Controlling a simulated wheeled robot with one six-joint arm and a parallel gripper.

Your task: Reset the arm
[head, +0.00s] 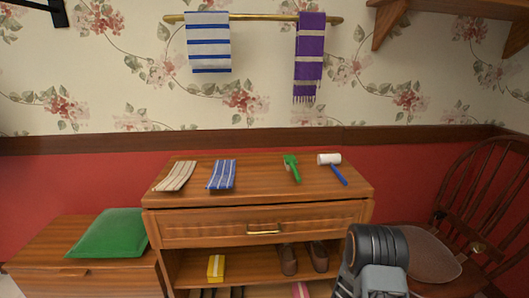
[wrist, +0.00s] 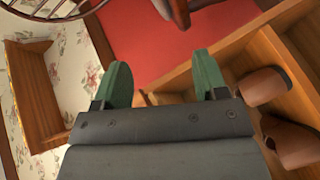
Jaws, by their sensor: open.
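My gripper (wrist: 163,82) shows in the wrist view with its two green fingers spread apart and nothing between them. In the head view my arm (head: 377,262) is at the lower right, in front of the right end of the wooden cabinet (head: 190,228) and left of the chair. The fingers cannot be made out in the head view. The wrist view is tilted, with brown shoes (wrist: 290,142) close to the right of the fingers and the red wall beyond.
On the cabinet top lie a beige striped cloth (head: 175,176), a blue striped cloth (head: 222,174), a green tool (head: 292,168) and a white-headed roller (head: 330,160). A wooden chair (head: 430,255) stands right. A green cushion (head: 110,234) lies left. A towel rail (head: 265,18) hangs above.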

